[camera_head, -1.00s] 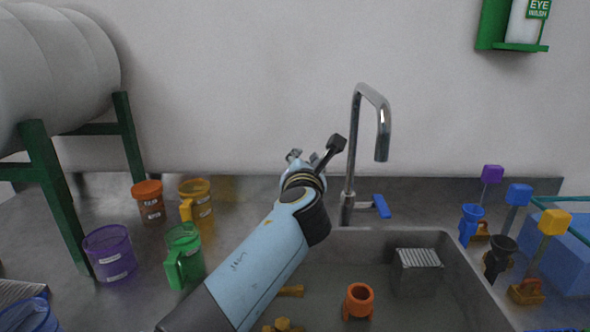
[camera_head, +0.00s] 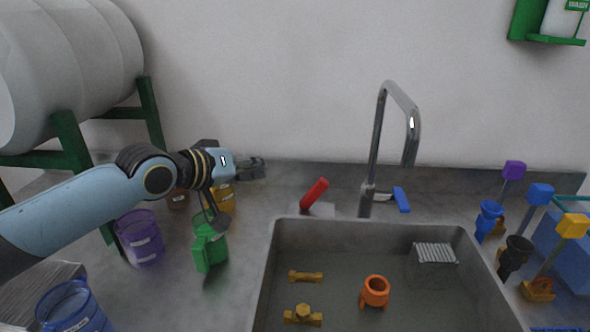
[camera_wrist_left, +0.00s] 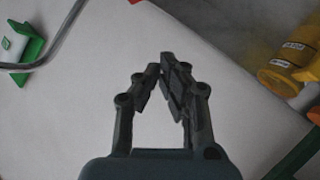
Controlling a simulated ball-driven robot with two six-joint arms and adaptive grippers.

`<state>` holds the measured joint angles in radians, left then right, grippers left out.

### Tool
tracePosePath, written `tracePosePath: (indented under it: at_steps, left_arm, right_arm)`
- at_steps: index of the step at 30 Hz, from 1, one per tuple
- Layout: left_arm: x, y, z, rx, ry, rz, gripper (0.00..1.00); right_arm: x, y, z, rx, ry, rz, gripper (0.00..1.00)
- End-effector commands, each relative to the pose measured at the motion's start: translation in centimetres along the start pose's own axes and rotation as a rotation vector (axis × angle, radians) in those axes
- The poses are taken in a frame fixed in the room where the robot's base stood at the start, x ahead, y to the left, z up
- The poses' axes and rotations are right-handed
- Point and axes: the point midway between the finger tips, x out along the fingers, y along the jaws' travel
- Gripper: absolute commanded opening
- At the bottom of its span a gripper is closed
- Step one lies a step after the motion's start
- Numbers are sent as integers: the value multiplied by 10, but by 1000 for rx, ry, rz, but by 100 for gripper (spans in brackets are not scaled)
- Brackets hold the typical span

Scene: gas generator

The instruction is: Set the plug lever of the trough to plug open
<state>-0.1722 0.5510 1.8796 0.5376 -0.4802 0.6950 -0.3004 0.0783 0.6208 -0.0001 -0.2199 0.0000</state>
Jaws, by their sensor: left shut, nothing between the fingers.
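The trough (camera_head: 268,275) is a grey metal sink in the middle right of the head view. A red lever (camera_head: 314,193), which looks like the plug lever, stands tilted up to the right on the counter behind the trough's back left edge. My left gripper (camera_head: 258,168) is to the left of the red lever and apart from it, above the counter in front of the wall. Its fingers show close together and empty in the left wrist view (camera_wrist_left: 161,66). My right gripper is not in view.
A chrome tap (camera_head: 373,150) with a blue handle (camera_head: 401,199) stands right of the red lever. An orange part (camera_head: 375,291) and yellow parts (camera_head: 303,315) lie in the trough. Green (camera_head: 210,248) and purple (camera_head: 139,238) mugs stand below my left arm.

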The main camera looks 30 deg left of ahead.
Motion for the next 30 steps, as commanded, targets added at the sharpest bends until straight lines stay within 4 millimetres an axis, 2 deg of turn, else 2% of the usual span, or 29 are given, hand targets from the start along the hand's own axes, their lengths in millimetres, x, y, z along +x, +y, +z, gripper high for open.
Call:
tracePosePath:
  at_steps: [1,4,10,14,24,30]
  left_arm:
    - [-5,4,-1,-115,-19,16,0]
    - [-11,9,1,-308,-52,37,0]
    - [-5,12,3,-425,-68,49,0]
    - [16,14,4,-427,-68,52,0]
    - [87,18,8,-422,-69,49,0]
    - [106,28,28,-420,-71,48,0]
  right_arm:
    - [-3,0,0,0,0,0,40]
    - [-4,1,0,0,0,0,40]
    - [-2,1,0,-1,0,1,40]
    - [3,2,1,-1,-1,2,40]
    - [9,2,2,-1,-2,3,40]
    - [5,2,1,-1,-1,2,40]
